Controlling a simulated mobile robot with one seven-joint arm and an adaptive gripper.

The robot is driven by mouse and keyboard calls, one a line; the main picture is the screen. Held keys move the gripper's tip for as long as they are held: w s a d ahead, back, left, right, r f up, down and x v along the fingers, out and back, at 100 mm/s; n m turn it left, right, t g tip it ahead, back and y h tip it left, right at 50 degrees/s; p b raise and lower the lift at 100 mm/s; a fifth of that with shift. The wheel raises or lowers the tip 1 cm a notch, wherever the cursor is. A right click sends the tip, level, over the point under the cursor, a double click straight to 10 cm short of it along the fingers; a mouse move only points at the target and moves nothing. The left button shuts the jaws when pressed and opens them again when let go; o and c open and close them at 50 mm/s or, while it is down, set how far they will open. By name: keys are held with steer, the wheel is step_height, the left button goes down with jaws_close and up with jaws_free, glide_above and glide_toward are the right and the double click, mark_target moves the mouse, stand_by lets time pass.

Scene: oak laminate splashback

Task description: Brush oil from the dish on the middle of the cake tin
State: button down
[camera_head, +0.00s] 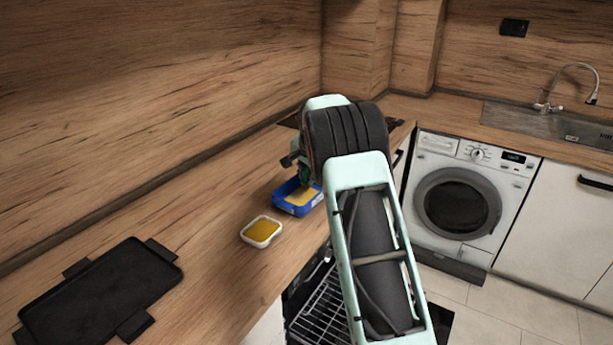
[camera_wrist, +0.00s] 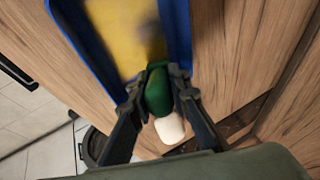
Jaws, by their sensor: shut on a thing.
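The cake tin (camera_head: 279,200) is blue and rectangular with a yellow inside, on the wooden worktop. Its blue wall (camera_wrist: 82,48) and yellow inside fill the upper part of the wrist view. A small white dish (camera_head: 248,240) of orange-yellow oil stands in front of the tin, apart from it. My gripper (camera_wrist: 158,82) is shut on the brush's green handle (camera_wrist: 158,95), by the tin. The green also shows in the head view (camera_head: 304,174). The bristles are not clear, so I cannot tell whether they touch the tin. A white piece (camera_wrist: 170,128) shows beside the handle; I cannot tell what it is.
A black griddle tray (camera_head: 100,290) with side handles lies at the front left of the worktop. The wooden wall (camera_head: 150,90) runs along the left. Bare worktop lies between tray and dish. A washing machine (camera_head: 458,200) and sink (camera_head: 550,118) are at the right.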

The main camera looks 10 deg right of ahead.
mark_target(284, 202)
steer(key=shift+s+a+b, duration=1)
steer(key=shift+s+a, duration=0.95)
steer(key=shift+a, duration=0.2)
steer(key=shift+s+a+b, duration=1)
steer(key=shift+s+a, duration=0.95)
steer(key=shift+a, duration=0.2)
steer(key=shift+r+p, duration=2.05)
steer(key=shift+r, duration=0.95)
steer(key=shift+r, duration=0.1)
step_height(284, 202, up, 3)
steer(key=shift+f+p, duration=0.1)
steer(key=shift+p, duration=0.95)
